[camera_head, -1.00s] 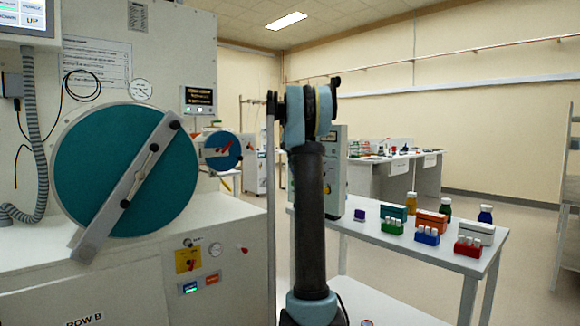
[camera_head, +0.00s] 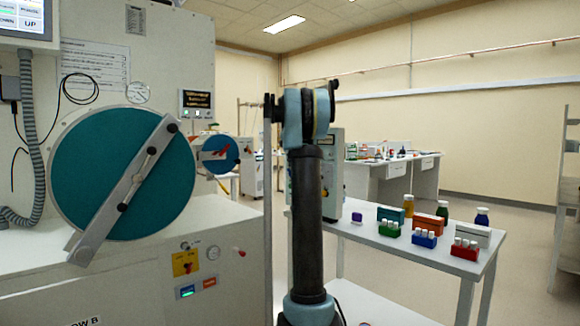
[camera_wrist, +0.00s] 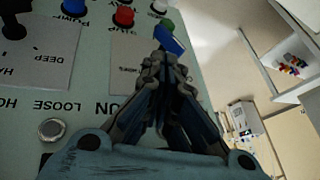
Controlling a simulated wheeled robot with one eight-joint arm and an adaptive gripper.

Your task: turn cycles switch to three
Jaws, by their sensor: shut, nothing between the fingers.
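In the wrist view, my gripper (camera_wrist: 162,70) is shut and empty, with its fingertips over the edge of a pale green control panel (camera_wrist: 85,105). A blue lever-like part (camera_wrist: 168,38) shows just beyond the fingertips. I cannot tell whether they touch. A black knob (camera_wrist: 14,28) is at the panel's upper left, and blue, red (camera_wrist: 123,16), white and green controls line the top. Printed labels appear upside down; none in sight clearly reads "cycles", so I cannot tell which control is that switch. In the head view, the same pale panel seems partly hidden behind my arm.
A glovebox with a large teal round door (camera_head: 120,175) stands at the left. A white table (camera_head: 430,255) with bottles and coloured boxes (camera_head: 424,238) is at the right. White benches (camera_head: 385,180) stand farther back.

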